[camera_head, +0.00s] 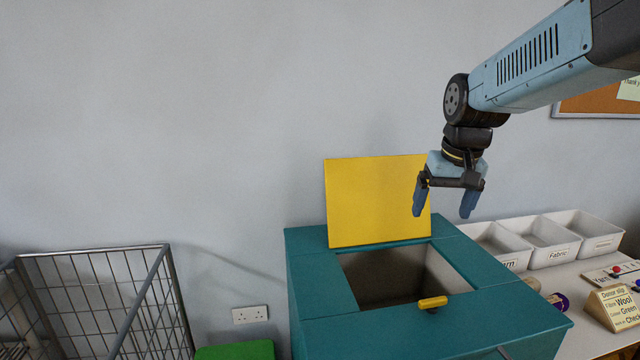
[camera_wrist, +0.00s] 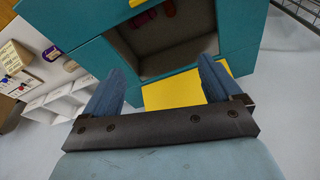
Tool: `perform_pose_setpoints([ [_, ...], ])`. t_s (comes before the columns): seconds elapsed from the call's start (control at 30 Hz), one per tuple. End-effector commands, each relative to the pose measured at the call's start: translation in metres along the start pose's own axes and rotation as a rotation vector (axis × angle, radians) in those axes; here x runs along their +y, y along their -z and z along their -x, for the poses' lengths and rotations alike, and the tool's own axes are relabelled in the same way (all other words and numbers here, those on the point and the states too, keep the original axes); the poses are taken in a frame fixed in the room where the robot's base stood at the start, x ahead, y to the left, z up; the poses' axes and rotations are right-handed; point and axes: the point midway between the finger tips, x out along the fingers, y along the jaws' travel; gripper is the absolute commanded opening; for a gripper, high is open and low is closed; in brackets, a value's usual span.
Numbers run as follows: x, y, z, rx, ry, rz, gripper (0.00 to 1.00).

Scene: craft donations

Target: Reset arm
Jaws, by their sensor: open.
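My gripper (camera_head: 443,203) hangs pointing down at the end of my raised arm, above the back right of a teal bin (camera_head: 390,330). Its two blue fingers are spread apart with nothing between them. In the wrist view my gripper (camera_wrist: 158,92) shows the same wide gap, with the bin's opening beyond it. The bin's yellow lid (camera_head: 370,200) stands open, upright at the back of the opening. It also shows in the wrist view (camera_wrist: 172,94). A yellow handle (camera_head: 433,302) sits at the opening's front edge. Reddish items (camera_wrist: 145,18) show near the opening in the wrist view.
A wire cage (camera_head: 95,300) stands at the left. White labelled trays (camera_head: 545,240) and a donor slip block (camera_head: 614,307) are on the table at the right. A green object (camera_head: 236,351) is low beside the bin. Space above the bin's left side is free.

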Motion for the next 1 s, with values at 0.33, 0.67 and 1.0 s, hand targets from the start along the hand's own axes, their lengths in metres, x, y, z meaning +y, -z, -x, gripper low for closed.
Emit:
perform_pose_setpoints([
  [0.33,0.001,-0.079,0.030,0.136,-0.007,0.022,0.91],
  [0.67,0.002,-0.134,0.035,0.231,-0.026,0.038,0.91],
  [1.0,0.002,-0.143,0.034,0.246,-0.030,0.041,0.91],
])
